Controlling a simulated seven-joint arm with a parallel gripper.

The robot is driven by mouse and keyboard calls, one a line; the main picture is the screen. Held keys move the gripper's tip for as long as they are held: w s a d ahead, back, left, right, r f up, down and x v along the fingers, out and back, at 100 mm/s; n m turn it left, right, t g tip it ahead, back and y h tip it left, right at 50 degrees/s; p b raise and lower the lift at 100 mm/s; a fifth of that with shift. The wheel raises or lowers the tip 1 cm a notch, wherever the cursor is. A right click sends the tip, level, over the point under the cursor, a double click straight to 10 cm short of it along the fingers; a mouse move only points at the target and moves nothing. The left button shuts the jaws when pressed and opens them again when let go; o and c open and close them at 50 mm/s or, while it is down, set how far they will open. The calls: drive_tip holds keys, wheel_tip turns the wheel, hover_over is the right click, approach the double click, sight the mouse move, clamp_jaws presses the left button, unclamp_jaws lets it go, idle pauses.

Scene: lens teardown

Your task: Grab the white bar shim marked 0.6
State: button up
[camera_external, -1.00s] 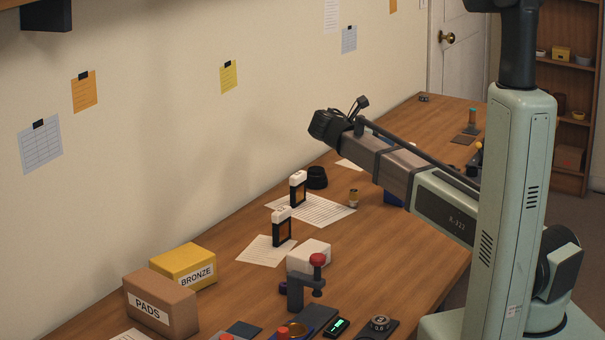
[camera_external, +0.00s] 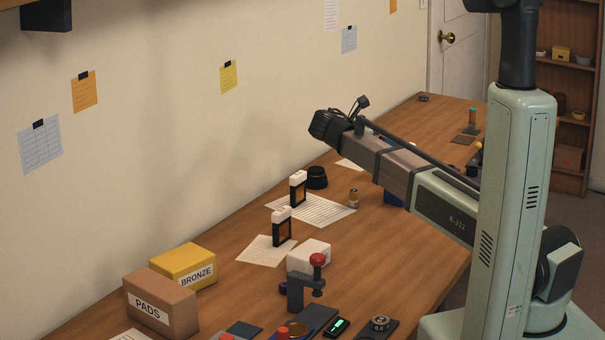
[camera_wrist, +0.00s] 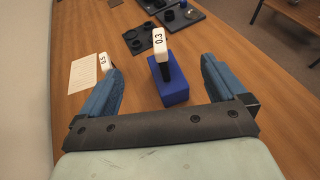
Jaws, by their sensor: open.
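My gripper (camera_wrist: 161,65) is open in the wrist view, with one blue finger on each side and nothing held. Between the fingers, a white-topped bar marked 0.3 (camera_wrist: 160,42) stands with its dark lower part at a blue block (camera_wrist: 174,88). Another white-topped bar (camera_wrist: 104,61) is left of the left finger, partly hidden by it; its small mark looks like 0.5, but I cannot be sure. In the external view, two upright white-topped dark bars (camera_external: 298,188) (camera_external: 282,228) stand at paper sheets; their marks are unreadable. My fingertips are not clearly visible there.
Dark trays (camera_wrist: 141,40) with round parts lie farther off in the wrist view. In the external view, a white block (camera_external: 308,255), a red-knobbed clamp (camera_external: 296,292), and BRONZE (camera_external: 184,266) and PADS (camera_external: 160,305) boxes stand on the table. Bare wood (camera_external: 375,255) is right of the white block.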

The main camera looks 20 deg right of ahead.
drive_tip(key=w+d+r+m, duration=0.1)
drive_tip(key=d+r, duration=0.3)
drive_tip(key=m+g+y, duration=0.2)
drive_tip(key=m+y, duration=1.1)
drive_tip(key=y, duration=0.2)
approach(299, 174)
drive_tip(key=shift+y, duration=0.3)
drive_tip(key=x, duration=0.3)
drive_tip(key=s+x, duration=0.1)
drive_tip(key=x, duration=0.1)
drive_tip(key=shift+w+f, duration=0.1)
drive_tip(key=shift+f, duration=0.3)
drive_tip(key=x, duration=0.2)
drive_tip(key=w+x, duration=0.1)
drive_tip(key=x, duration=0.1)
drive_tip(key=shift+d, duration=0.1)
drive_tip(key=shift+w+f, duration=0.15)
drive_tip(key=shift+f, duration=0.3)
drive_tip(key=c, duration=1.1)
